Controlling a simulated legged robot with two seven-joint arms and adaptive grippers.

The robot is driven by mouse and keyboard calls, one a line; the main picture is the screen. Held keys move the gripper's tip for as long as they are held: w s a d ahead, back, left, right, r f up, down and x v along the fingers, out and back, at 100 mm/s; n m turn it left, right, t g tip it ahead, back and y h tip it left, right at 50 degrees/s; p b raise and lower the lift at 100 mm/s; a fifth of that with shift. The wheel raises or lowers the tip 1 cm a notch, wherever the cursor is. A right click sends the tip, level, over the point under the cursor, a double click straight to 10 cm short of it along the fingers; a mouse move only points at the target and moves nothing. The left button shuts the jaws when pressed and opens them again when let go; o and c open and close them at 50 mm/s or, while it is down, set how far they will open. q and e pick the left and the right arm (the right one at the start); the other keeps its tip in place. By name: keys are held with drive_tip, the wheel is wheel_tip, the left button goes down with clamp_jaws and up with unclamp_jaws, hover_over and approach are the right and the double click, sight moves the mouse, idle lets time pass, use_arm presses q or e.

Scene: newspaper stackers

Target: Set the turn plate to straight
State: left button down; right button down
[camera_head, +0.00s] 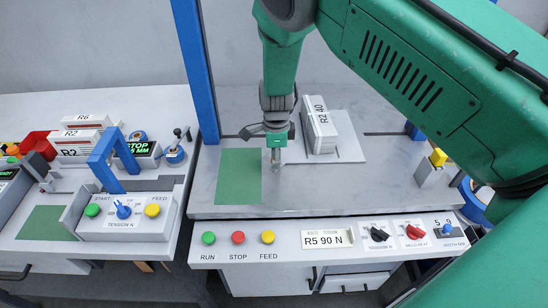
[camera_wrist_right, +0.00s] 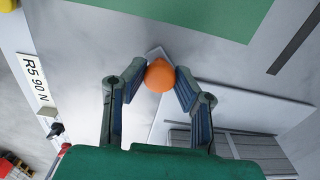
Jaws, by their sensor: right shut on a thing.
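The turn plate (camera_head: 346,140) is a thin white plate on the grey worktop, carrying a white bundle (camera_head: 320,128) marked R2 40. In the right wrist view the turn plate (camera_wrist_right: 230,106) shows with an orange ball-shaped knob (camera_wrist_right: 159,76) at its corner, and its edges run at a slant. My right gripper (camera_head: 275,158) points down at the plate's near left corner. In the wrist view its two fingers (camera_wrist_right: 159,84) are shut on the orange knob from both sides. The knob is hidden in the head view. My left gripper is not in view.
A green mat (camera_head: 239,176) lies left of the plate. Along the front is a panel (camera_head: 290,250) with RUN, STOP and FEED buttons, an R5 90 N label and knobs. A blue post (camera_head: 195,70) stands at left. A second station (camera_head: 125,228) is further left.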

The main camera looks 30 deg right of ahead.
drive_tip(key=shift+w+d+r, duration=0.1)
drive_tip(key=shift+w+r, duration=0.25)
drive_tip(key=shift+w, duration=0.1)
drive_tip(key=c, duration=1.3)
unclamp_jaws()
drive_tip(key=shift+o, duration=0.2)
drive_tip(key=shift+f, duration=0.15)
drive_tip(key=shift+s, duration=0.1)
wheel_tip(320, 180, up, 12)
